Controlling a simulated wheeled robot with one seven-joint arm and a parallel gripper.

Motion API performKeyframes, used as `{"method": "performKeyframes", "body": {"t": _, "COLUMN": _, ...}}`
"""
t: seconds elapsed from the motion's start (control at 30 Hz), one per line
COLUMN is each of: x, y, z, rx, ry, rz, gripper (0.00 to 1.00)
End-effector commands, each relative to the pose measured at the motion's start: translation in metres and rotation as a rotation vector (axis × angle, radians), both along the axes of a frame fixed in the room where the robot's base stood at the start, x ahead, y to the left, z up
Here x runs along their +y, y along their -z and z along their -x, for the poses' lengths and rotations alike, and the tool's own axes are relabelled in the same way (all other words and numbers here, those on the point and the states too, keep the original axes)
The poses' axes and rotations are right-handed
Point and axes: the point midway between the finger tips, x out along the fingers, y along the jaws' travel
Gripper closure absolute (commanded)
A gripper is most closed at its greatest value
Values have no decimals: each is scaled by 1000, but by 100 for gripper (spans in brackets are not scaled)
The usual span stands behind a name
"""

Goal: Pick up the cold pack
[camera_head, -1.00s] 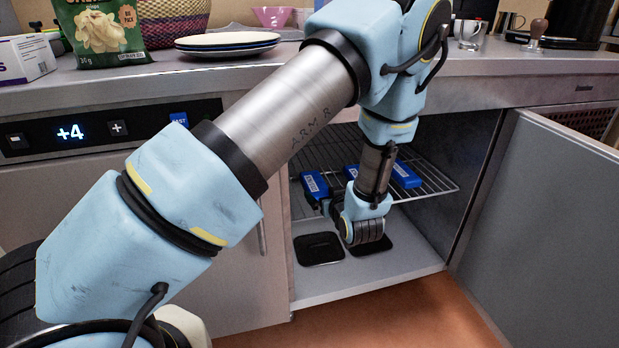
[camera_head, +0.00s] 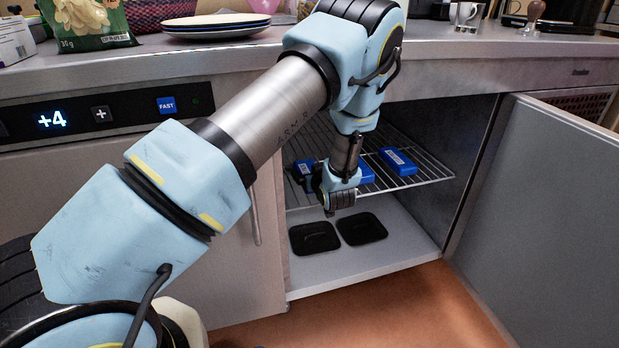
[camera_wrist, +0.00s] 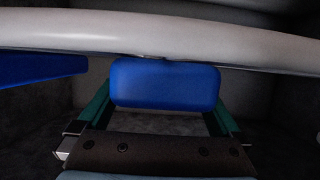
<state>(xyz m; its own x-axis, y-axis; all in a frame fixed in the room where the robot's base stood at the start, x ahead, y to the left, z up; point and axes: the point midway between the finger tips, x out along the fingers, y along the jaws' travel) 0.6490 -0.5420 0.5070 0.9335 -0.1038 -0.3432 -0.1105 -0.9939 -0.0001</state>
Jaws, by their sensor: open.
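Blue cold packs lie on the wire rack inside the open cabinet: one at left (camera_head: 304,170), one in the middle (camera_head: 367,174) partly hidden by my gripper, and one at right (camera_head: 398,161). My gripper (camera_head: 340,208) is at the rack's front, low beside the middle pack. In the wrist view my open gripper (camera_wrist: 163,98) has its green fingers at either side of a blue pack (camera_wrist: 165,82), with no clear contact visible. Another blue pack (camera_wrist: 40,68) shows at left there.
A pale bar (camera_wrist: 160,38) crosses the wrist view close up, probably a rack wire. Two black trays (camera_head: 314,238) (camera_head: 362,228) lie on the cabinet floor below the rack (camera_head: 428,172). The open door (camera_head: 545,200) stands at right. The counter (camera_head: 500,55) is above.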

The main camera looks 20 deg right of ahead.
Motion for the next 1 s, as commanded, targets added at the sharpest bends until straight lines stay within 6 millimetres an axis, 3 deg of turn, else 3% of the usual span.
{"method": "performKeyframes", "body": {"t": 0.27, "x": 0, "y": 1, "z": -3, "rx": 0, "ry": 0, "rz": 0, "gripper": 1}}
{"method": "performKeyframes", "body": {"t": 1.0, "x": 0, "y": 1, "z": -3, "rx": 0, "ry": 0, "rz": 0, "gripper": 84}}
